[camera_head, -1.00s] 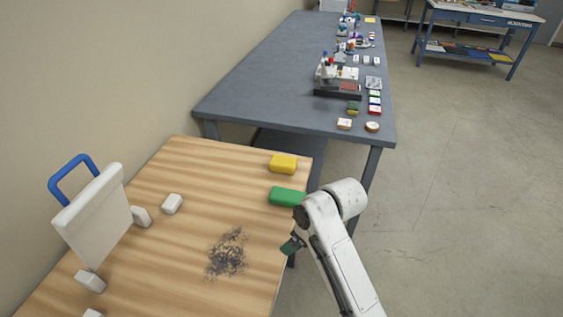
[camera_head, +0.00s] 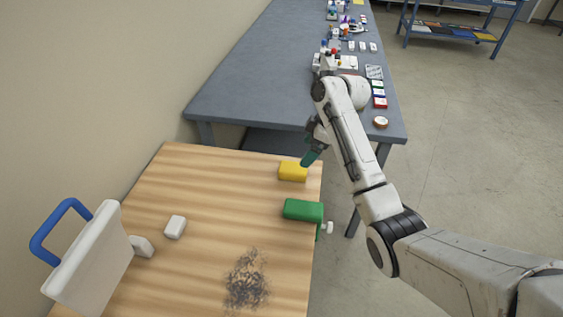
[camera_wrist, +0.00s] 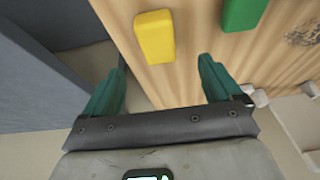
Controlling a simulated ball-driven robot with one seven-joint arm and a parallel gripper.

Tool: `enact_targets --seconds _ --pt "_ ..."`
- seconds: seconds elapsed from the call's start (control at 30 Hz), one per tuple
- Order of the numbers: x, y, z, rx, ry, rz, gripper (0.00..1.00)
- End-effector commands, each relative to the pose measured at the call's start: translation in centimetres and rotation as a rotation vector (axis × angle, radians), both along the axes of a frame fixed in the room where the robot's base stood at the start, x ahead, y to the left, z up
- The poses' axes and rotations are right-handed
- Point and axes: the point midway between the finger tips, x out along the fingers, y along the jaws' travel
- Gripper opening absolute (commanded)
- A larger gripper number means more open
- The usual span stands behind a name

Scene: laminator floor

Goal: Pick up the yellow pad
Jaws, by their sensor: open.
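The yellow pad (camera_head: 293,171) is a rounded block lying near the far right corner of the wooden table. In the wrist view the yellow pad (camera_wrist: 155,37) shows ahead of my gripper, between the lines of its two fingers and apart from them. My gripper (camera_head: 311,157) is beside the pad in the head view, raised at its far right side, and partly hidden by my arm. In the wrist view my gripper (camera_wrist: 160,82) has its two green fingers spread wide with nothing between them.
A green block (camera_head: 303,210) lies nearer me on the wooden table (camera_head: 215,200). A white board with a blue handle (camera_head: 88,255), a small white block (camera_head: 175,227) and a dark scribbled patch (camera_head: 247,280) are also there. A grey bench (camera_head: 250,90) with several items stands behind.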

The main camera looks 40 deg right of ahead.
Motion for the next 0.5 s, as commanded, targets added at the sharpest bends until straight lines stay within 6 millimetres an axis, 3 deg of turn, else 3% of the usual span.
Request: enact_targets --seconds 0.5 --pt "1.6 1.1 -5.0 0.0 0.001 0.004 0.92"
